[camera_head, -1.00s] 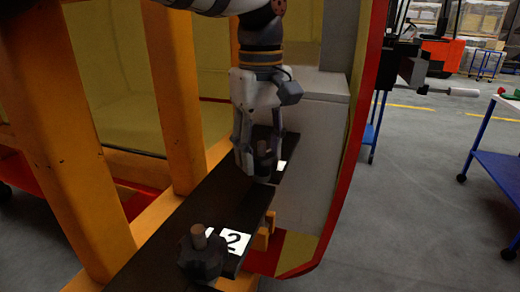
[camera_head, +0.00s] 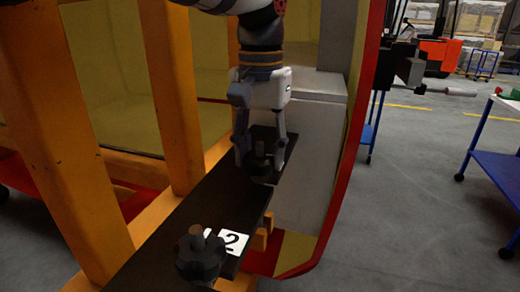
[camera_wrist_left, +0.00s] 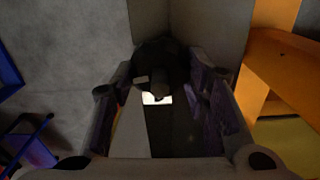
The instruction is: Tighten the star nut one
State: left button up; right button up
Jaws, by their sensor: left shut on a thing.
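Star nut one (camera_head: 261,172), a dark lobed knob on a threaded stud, sits at the far end of the black plate (camera_head: 180,226). My left gripper (camera_head: 262,162) comes down from above, with one finger on each side of this nut, and is shut on it. In the left wrist view the nut (camera_wrist_left: 160,60) shows dark between the fingertips, with a bit of white label beside it. Much of its outline is lost in shadow. My right gripper is not in view.
A second star nut (camera_head: 200,256) sits on the near end of the plate, beside a white label "2" (camera_head: 233,241). An orange post (camera_head: 170,100) stands close left. A grey box (camera_head: 312,140) and the red-edged shell (camera_head: 352,160) stand close right.

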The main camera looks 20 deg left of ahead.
pick_arm(q)
jog(key=m, duration=0.4)
jog(key=shift+m, duration=0.3)
jog(key=m, duration=0.4)
jog(key=shift+s+d+m, duration=0.1)
jog(key=shift+m, duration=0.2)
jog(key=m, duration=0.4)
jog(key=shift+s+m, duration=0.15)
jog(key=shift+m, duration=2.15)
jog(key=o, duration=1.1)
jog(key=shift+o, duration=0.2)
